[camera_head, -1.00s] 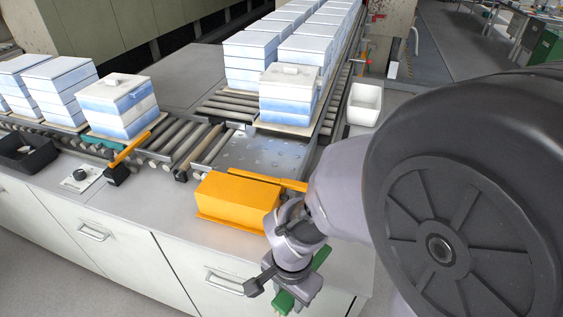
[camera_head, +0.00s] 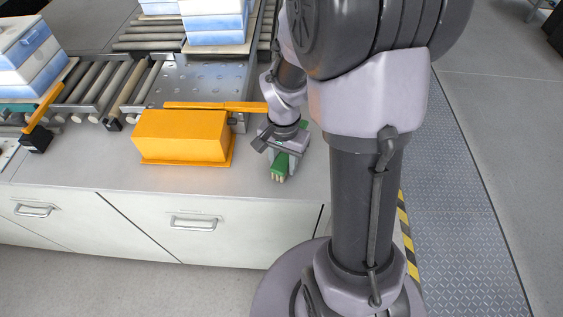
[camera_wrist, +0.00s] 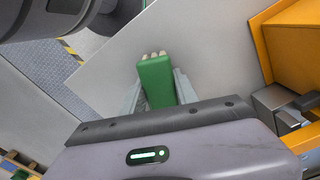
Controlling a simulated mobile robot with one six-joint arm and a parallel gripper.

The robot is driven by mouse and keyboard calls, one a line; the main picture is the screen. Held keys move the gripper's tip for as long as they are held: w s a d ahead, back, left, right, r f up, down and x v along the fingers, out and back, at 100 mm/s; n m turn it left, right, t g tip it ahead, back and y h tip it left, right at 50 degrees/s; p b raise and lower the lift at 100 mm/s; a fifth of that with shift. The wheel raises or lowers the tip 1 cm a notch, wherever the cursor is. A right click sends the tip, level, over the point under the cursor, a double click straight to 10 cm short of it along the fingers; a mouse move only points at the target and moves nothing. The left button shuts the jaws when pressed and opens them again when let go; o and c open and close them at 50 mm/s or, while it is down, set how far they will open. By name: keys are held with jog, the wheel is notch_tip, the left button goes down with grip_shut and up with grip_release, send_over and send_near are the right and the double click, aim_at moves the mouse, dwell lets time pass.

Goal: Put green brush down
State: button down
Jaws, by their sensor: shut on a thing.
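The green brush (camera_head: 280,165) is low at the counter's right end, to the right of the orange box. My gripper (camera_head: 284,153) is around it and points down, hiding part of it. In the wrist view, the two grey fingers of my gripper (camera_wrist: 159,88) are shut on the green brush (camera_wrist: 156,78), one on each side. Its pale bristles show at its far end. I cannot tell whether the brush touches the counter top.
The orange box (camera_head: 183,136) stands on the grey counter (camera_head: 85,165), left of my gripper. An orange bar (camera_head: 215,105) lies behind it. Roller conveyors (camera_head: 95,95) carry stacks of white and blue boxes (camera_head: 216,22). The counter ends just right of the gripper; floor lies beyond.

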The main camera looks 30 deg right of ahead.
jog(key=c, duration=0.9)
grip_release()
jog(key=shift+f, duration=0.15)
notch_tip(320, 180, up, 12)
jog(key=p, duration=0.6)
jog(key=shift+f, duration=0.2)
jog(key=s+a+r+n+t, duration=0.2)
jog(key=s+a+r, duration=0.1)
jog(key=a+r, duration=0.1)
jog(key=s+a+r+n+t+y, duration=0.1)
jog(key=s+a+r+n+t, duration=0.1)
jog(key=s+a+r, duration=0.2)
jog(key=s+a+r+n+t+y, duration=0.1)
jog(key=s+a+r+n, duration=0.1)
jog(key=a+r, duration=0.4)
jog(key=shift+s+r+n+t, duration=0.2)
jog(key=shift+s, duration=0.25)
jog(key=shift+s+r+n+t, duration=0.15)
jog(key=shift+s+n+t, duration=0.05)
jog(key=shift+s, duration=0.25)
